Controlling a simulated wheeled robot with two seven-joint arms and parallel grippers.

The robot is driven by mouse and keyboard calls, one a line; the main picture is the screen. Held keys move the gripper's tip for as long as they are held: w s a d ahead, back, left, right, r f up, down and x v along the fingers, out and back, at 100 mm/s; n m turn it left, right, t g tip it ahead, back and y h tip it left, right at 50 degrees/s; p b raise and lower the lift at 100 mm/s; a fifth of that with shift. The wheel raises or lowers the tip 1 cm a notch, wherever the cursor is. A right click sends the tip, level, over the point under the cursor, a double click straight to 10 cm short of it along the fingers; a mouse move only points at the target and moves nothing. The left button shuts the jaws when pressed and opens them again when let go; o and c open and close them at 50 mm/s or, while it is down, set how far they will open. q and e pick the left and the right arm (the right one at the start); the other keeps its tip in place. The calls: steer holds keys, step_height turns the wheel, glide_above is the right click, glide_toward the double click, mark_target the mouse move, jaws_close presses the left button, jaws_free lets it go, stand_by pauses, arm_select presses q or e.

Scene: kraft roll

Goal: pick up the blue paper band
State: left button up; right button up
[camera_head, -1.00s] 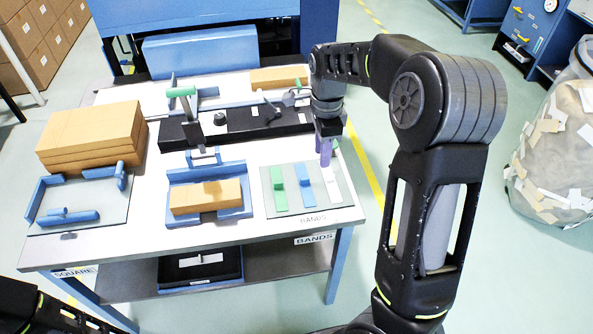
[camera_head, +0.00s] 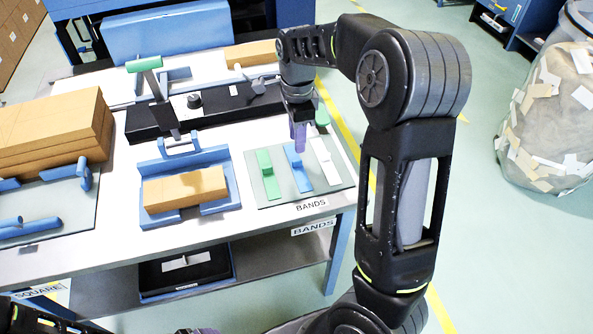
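The blue paper band (camera_head: 300,174) lies on a grey board (camera_head: 270,198) marked BANDS, between a green band (camera_head: 269,177) and a white band (camera_head: 326,166). A raised blue piece stands near its far end. My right gripper (camera_head: 299,142) points down with its purple fingers over the far end of the blue band. Whether the fingers touch it, and whether they are open or shut, I cannot tell. My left gripper is out of view; only part of my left arm shows at the bottom left.
A cardboard block (camera_head: 185,190) sits in a blue fixture (camera_head: 230,199) left of the bands. A black base (camera_head: 225,107) with a green-handled lever (camera_head: 145,64) stands behind. Stacked brown cardboard (camera_head: 50,138) is at the left. A scrap bag (camera_head: 545,125) stands right, off the table.

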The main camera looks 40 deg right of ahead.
mark_target(297, 166)
steer(key=shift+f, duration=1.25)
steer(key=shift+f+p, duration=0.4)
steer(key=shift+f, duration=2.2)
jaws_close()
